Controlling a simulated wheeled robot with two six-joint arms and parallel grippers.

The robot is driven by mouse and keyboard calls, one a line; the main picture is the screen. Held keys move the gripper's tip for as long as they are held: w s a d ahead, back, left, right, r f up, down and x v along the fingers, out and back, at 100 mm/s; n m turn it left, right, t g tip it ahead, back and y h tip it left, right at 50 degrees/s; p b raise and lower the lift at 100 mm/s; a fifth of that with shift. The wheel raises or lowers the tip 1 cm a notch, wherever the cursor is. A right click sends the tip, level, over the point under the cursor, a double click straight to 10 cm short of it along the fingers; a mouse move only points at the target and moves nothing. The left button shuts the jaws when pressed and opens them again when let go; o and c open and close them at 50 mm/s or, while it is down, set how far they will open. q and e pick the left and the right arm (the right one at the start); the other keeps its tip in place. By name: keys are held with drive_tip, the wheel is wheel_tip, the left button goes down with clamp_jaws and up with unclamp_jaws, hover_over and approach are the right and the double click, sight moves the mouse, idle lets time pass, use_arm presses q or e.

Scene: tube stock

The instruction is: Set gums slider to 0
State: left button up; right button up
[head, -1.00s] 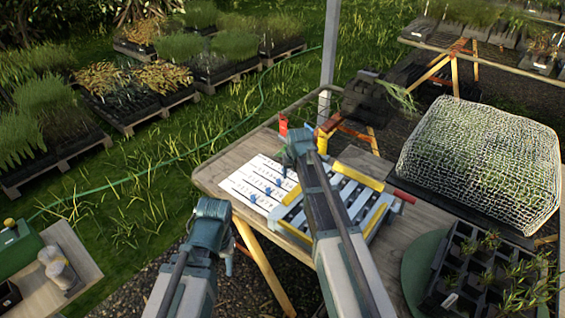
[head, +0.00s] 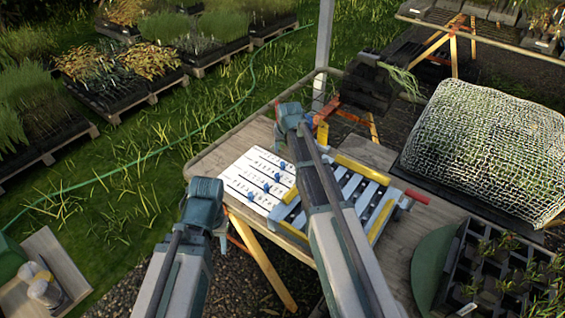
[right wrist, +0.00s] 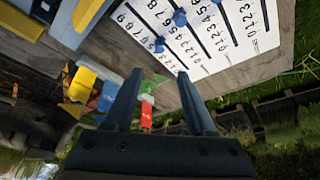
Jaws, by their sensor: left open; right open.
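The white slider board (head: 240,183) lies on the wooden table, with several slots, number scales and blue knobs. In the right wrist view the board (right wrist: 243,52) is at the top, with blue knobs (right wrist: 180,18) on its slots. I cannot read which slider is gums. My right gripper (right wrist: 160,85) is open and empty, its fingertips near the board's edge. In the head view my right gripper (head: 290,118) is by the board's far right corner, its fingertips hidden. My left gripper (head: 210,205) is open, left of the table's front edge, apart from the board.
A rack with yellow bars and pale strips (head: 352,187) stands right of the board. A netted cover (head: 485,145) and a black plant tray (head: 462,235) are further right. Red and yellow small items (right wrist: 146,115) show beyond my right fingers.

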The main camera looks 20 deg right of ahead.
sight(282, 162)
drive_tip(key=b+x, duration=1.1)
drive_tip(key=x, duration=0.1)
drive_tip(key=shift+w+f, duration=0.15)
drive_tip(key=shift+f, duration=0.2)
clamp_jaws()
idle(1.0)
